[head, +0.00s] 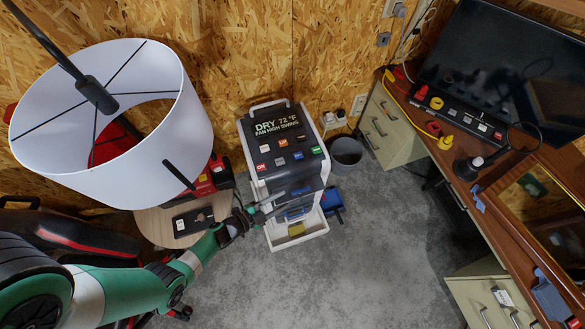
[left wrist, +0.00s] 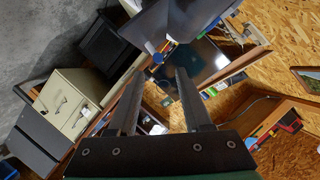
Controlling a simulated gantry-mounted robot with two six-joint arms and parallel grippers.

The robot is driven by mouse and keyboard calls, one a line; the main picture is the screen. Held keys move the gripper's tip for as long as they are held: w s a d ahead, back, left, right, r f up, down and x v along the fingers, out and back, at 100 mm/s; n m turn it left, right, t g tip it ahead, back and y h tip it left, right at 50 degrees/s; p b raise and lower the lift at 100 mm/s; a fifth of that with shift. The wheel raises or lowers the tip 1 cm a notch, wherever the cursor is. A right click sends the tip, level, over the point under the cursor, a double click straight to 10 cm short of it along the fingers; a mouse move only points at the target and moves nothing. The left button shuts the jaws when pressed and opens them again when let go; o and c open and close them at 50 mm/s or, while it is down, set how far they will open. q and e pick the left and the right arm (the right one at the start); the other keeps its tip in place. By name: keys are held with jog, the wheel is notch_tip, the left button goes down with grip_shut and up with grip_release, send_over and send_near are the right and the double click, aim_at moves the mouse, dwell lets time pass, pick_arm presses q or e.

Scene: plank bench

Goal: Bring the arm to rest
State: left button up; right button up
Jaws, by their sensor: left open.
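My left arm, green and white, comes in from the left in the head view. Its gripper (head: 278,204) is in front of the lower part of a white and dark dehumidifier (head: 285,140) with coloured buttons; I cannot tell whether they touch. In the left wrist view the two dark fingers of this gripper (left wrist: 160,76) are apart, with nothing held between them. My right gripper is not in view.
A white lampshade (head: 100,120) stands at upper left, above a small round wooden table (head: 155,228). A wooden desk (head: 460,185) with a monitor (head: 505,65) fills the right. A bin (head: 346,153) stands by the wall. The grey floor (head: 370,250) is clear in the middle.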

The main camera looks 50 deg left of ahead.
pick_arm(q)
jog(key=v, duration=0.3)
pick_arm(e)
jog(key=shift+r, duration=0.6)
